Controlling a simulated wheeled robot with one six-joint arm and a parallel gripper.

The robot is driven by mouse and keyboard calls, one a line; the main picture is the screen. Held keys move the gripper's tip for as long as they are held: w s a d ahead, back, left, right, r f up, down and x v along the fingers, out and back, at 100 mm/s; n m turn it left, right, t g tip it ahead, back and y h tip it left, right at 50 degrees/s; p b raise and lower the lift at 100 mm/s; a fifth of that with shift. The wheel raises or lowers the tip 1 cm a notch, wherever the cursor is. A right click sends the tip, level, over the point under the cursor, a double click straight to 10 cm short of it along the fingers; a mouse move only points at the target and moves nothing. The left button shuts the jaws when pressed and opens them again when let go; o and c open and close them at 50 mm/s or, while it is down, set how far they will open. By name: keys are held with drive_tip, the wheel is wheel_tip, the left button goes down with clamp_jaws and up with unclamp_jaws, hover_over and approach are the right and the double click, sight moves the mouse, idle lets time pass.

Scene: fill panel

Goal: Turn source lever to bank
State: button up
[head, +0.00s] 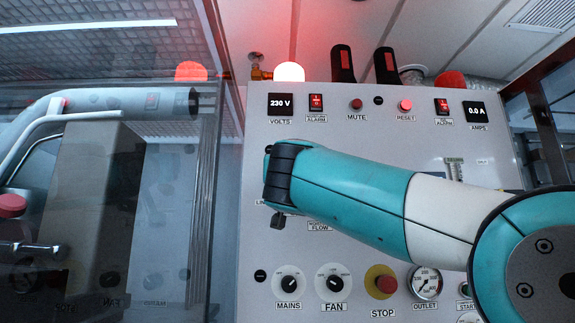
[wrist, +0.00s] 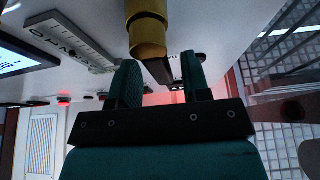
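My gripper (wrist: 158,66) shows in the wrist view with its two green fingers apart and nothing clearly held between them. A yellow rounded piece (wrist: 147,32) stands just beyond the fingertips, at the top of the wrist view. It may be the source lever's handle, but I cannot tell for sure, nor whether a finger touches it. In the head view my teal and white arm lies across the middle of the panel (head: 257,240). It hides the fingers, and no source lever or bank marking can be made out there.
Below my arm are the MAINS knob (head: 289,284), FAN knob (head: 333,283), red STOP button (head: 386,284) and OUTLET gauge (head: 426,282). Above it are the volts display (head: 280,104) and amps display (head: 475,111). A glass partition (head: 205,150) stands at the panel's left.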

drive_tip(key=shift+w+f, duration=0.15)
drive_tip(key=shift+a+f, duration=0.1)
drive_tip(key=b+v, duration=1)
drive_tip(key=v, duration=0.7)
drive_tip(key=shift+s, duration=0.35)
